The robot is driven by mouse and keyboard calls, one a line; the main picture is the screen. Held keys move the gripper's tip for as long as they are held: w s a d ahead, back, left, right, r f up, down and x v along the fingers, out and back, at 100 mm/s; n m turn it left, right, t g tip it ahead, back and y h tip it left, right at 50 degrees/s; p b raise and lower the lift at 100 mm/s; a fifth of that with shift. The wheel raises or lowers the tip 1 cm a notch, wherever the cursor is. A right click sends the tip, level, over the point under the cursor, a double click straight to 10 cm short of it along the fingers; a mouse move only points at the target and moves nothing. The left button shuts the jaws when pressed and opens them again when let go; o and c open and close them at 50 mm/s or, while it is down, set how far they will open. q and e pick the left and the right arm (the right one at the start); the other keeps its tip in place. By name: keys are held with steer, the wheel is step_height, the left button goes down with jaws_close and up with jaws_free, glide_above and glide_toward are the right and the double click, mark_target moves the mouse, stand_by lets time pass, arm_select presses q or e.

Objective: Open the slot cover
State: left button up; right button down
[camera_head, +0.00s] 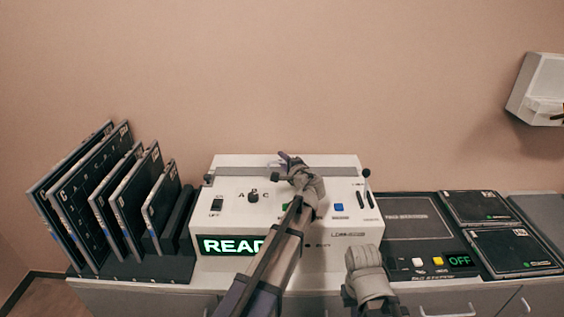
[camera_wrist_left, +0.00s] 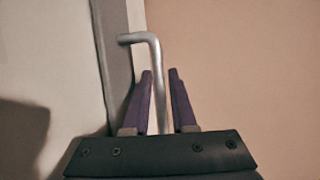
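The white machine (camera_head: 330,232) stands on the counter with a lit green display. A grey strip (camera_head: 245,171) runs across its sloped top and looks like the slot cover. My left gripper (camera_head: 284,156) is at this strip, partly hidden by my own wrist. In the left wrist view, its two purple fingers (camera_wrist_left: 162,75) are apart, one on each side of a bent metal handle (camera_wrist_left: 157,62). The handle sits nearer the left finger, with a gap to the right one. A grey part of my right arm shows low in the head view; its fingers do not show.
A rack of dark panels (camera_head: 130,270) stands left of the machine. A dark control unit (camera_head: 410,222) with buttons and an OFF display lies to the right, beside two dark plates (camera_head: 510,250). A lever (camera_head: 367,185) rises at the machine's right side. A white wall box (camera_head: 540,85) hangs at far right.

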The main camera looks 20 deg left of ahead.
arm_select(q)
steer(key=shift+w+a, duration=0.2)
steer(key=shift+c, duration=0.4)
jaws_close()
stand_by(0.9)
